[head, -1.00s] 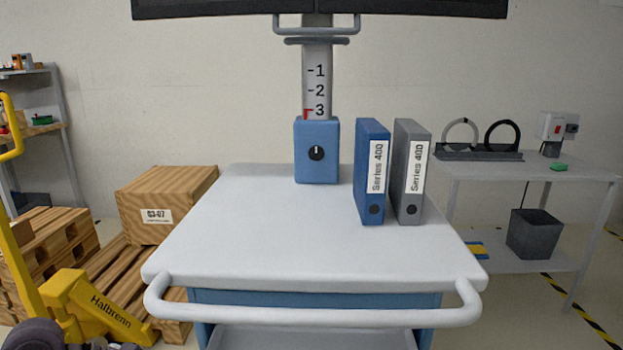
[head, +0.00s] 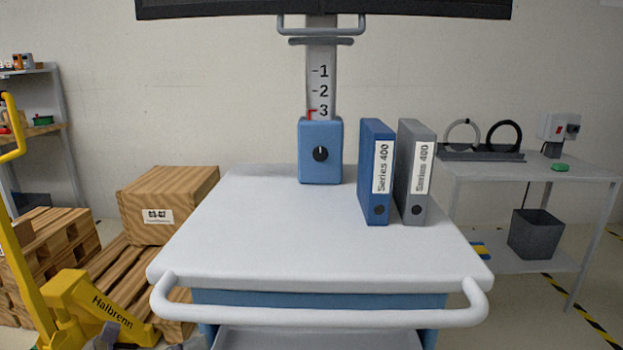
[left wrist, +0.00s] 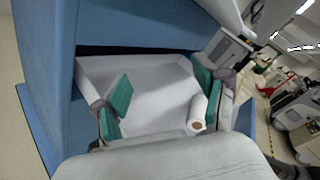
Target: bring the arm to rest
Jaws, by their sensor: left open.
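My left gripper (left wrist: 160,92) shows in the left wrist view, its two green-padded fingers spread apart with nothing held between them. Beyond the fingers is the white open tray or shelf (left wrist: 150,68) of the blue cart (left wrist: 92,22). A white roll (left wrist: 198,112) with a brown core shows close to the right-hand finger; I cannot tell whether they touch. In the head view only small grey parts, seemingly of my left gripper (head: 150,338), show at the bottom left edge, left of the cart. My right gripper is not in view.
The cart's white top (head: 270,235) is mostly clear, with a blue binder (head: 374,200) and a grey binder (head: 416,205) upright at the right. A white handle (head: 320,317) runs along its front.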

